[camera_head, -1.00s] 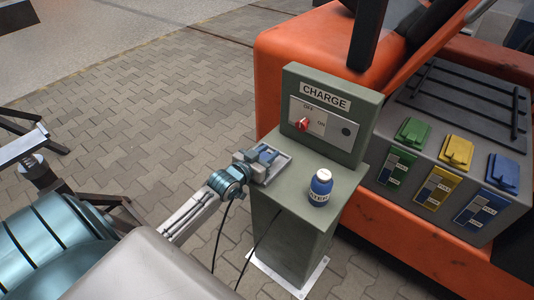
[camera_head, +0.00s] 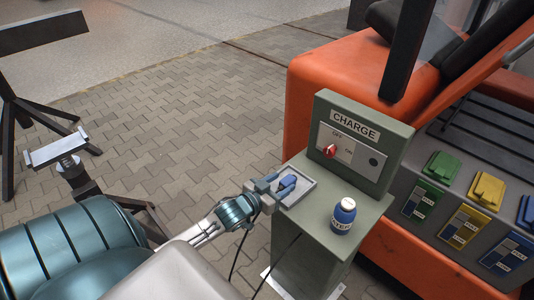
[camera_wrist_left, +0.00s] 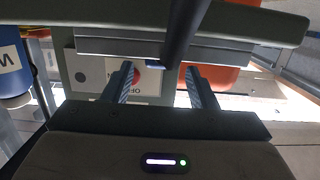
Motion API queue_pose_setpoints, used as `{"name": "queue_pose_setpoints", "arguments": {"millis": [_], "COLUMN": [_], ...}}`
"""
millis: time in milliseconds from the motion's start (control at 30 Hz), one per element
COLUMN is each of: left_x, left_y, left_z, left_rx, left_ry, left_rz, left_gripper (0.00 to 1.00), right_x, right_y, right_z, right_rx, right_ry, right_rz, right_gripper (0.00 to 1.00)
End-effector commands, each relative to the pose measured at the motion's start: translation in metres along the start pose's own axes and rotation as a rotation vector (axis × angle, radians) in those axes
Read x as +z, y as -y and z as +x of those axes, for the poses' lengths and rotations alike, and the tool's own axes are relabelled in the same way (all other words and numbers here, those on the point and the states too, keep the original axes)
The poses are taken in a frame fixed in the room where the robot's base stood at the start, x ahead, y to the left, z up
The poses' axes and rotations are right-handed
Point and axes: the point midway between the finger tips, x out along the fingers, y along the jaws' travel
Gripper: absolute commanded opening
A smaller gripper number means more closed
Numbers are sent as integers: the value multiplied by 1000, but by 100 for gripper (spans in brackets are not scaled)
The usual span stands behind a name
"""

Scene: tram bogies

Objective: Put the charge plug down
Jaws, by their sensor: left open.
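The blue charge plug (camera_head: 287,182) lies in a small grey tray (camera_head: 305,190) at the left edge of the charge pedestal. My left gripper (camera_head: 270,190) is open at the tray's left side, close to the plug; whether its fingers touch the plug is unclear. In the left wrist view the open fingers (camera_wrist_left: 160,85) have a gap between them, with the tray's edge (camera_wrist_left: 120,47) just beyond. My right gripper is not in view.
The green-grey charge pedestal (camera_head: 312,228) carries a panel with a red switch (camera_head: 329,151). A blue bottle (camera_head: 343,216) stands on its top, right of the tray. The orange vehicle (camera_head: 345,70) has green, yellow and blue flaps. Paving at left is largely clear, with a dark stand (camera_head: 45,113).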

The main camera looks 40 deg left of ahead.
Motion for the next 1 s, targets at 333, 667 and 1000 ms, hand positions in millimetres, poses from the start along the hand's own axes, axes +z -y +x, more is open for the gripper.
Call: {"name": "queue_pose_setpoints", "arguments": {"millis": [333, 667, 1000], "left_x": [1, 1, 0], "left_y": [0, 0, 0], "left_z": [-35, -55, -59], "left_rx": [0, -1, 0], "left_ry": [2, 1, -1], "left_rz": [6, 3, 1], "left_gripper": [52, 52, 52], "right_x": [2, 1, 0], "right_y": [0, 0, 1], "right_z": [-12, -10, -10], "right_rx": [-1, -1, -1], "right_ry": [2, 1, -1], "right_rz": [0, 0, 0], "right_gripper": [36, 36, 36]}}
